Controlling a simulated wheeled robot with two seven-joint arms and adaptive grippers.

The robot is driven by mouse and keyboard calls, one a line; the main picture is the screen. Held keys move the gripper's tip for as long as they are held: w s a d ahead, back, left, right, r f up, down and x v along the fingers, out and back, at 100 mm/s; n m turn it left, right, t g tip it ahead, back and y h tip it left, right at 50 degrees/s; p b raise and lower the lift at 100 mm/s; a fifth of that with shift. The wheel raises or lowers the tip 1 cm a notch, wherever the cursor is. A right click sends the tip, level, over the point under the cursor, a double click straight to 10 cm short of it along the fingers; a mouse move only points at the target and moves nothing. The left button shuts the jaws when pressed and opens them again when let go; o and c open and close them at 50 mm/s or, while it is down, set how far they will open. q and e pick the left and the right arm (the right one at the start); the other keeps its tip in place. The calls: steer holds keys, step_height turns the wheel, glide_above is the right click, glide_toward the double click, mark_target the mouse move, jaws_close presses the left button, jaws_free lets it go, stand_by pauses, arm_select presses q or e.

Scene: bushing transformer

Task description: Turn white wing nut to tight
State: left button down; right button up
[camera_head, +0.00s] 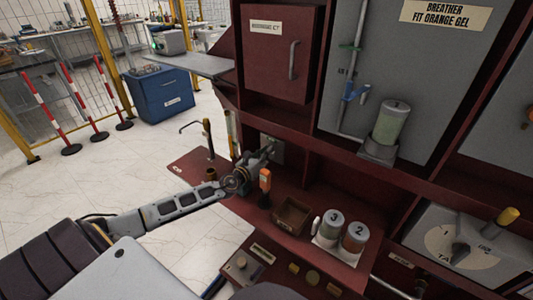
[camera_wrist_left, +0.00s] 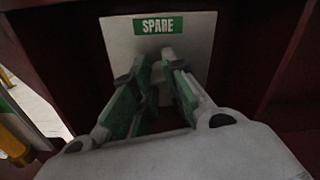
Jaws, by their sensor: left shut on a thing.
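The same plate shows partly behind my gripper in the head view (camera_head: 279,155). My left gripper (camera_head: 270,147) reaches it from the left. In the left wrist view, its two green-padded fingers (camera_wrist_left: 160,62) converge just below the label and are shut on the white wing nut. The nut is almost wholly hidden between the fingertips, so its angle cannot be told. My right gripper is not in view.
An orange-topped device (camera_head: 265,180), an open brown box (camera_head: 291,215) and jars numbered 3 (camera_head: 331,223) and 2 (camera_head: 355,237) stand on the red shelf close to my left gripper. A breather with green gel (camera_head: 390,125) is higher up.

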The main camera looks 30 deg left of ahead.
arm_select(q)
steer(key=m, duration=0.2)
steer(key=shift+m+p, duration=0.35)
steer(key=shift+m, duration=0.05)
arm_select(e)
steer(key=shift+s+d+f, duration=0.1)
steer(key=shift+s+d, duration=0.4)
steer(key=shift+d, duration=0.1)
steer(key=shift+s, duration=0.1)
arm_select(q)
steer(key=c, duration=0.7)
jaws_free()
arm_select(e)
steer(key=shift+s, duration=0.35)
arm_select(q)
steer(key=shift+s, duration=0.1)
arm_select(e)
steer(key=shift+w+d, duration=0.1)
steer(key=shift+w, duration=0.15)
